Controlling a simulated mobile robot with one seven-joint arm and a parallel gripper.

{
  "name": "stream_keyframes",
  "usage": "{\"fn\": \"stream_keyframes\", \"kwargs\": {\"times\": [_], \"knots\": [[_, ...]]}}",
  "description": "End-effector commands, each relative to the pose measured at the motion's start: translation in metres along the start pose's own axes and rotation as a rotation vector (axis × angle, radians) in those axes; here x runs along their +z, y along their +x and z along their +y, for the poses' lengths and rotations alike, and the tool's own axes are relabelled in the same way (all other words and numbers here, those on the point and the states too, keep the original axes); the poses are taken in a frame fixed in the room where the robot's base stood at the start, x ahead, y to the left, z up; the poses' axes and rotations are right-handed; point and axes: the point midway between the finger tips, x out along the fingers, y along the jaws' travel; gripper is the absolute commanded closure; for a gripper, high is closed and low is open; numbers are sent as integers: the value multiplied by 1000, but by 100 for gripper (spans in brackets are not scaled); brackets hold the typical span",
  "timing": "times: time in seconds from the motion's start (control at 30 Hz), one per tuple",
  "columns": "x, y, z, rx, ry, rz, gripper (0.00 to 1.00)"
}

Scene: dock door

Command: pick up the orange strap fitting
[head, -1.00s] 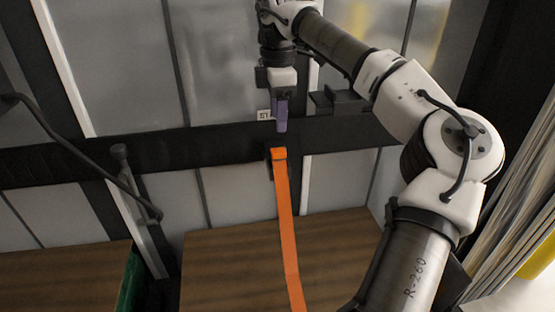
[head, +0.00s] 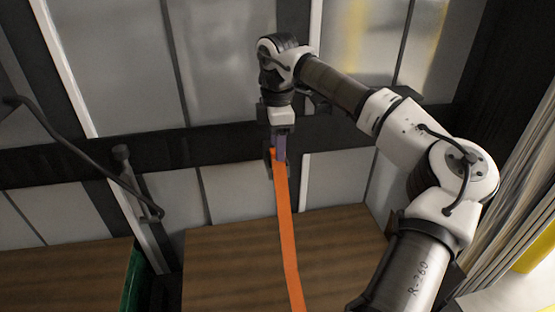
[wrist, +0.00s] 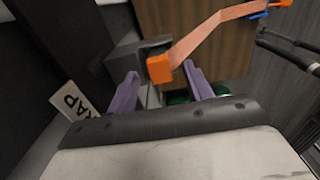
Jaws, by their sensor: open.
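The orange strap fitting (wrist: 160,69) is a small block at the upper end of an orange strap (head: 286,230). In the wrist view it shows between and just beyond the two purple fingers of my gripper (wrist: 160,84). The fingers are apart, with a gap on both sides of the fitting. In the head view my gripper (head: 280,148) points down over the top of the strap and hides most of the fitting. A dark bracket (wrist: 153,47) is behind the fitting.
A dark rail (head: 200,143) runs across the door panels behind the fitting. A wooden surface (head: 235,262) lies below. A bent dark rod (head: 75,150) is at left. A white label (wrist: 70,103) is beside the left finger in the wrist view.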

Motion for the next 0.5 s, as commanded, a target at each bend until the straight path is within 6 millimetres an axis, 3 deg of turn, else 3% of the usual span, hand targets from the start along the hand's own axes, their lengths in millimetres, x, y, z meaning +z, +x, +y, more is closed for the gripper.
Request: {"fn": "stream_keyframes", "kwargs": {"times": [0.5], "knots": [[0, 5, 0, 0, 0, 1, 49]]}}
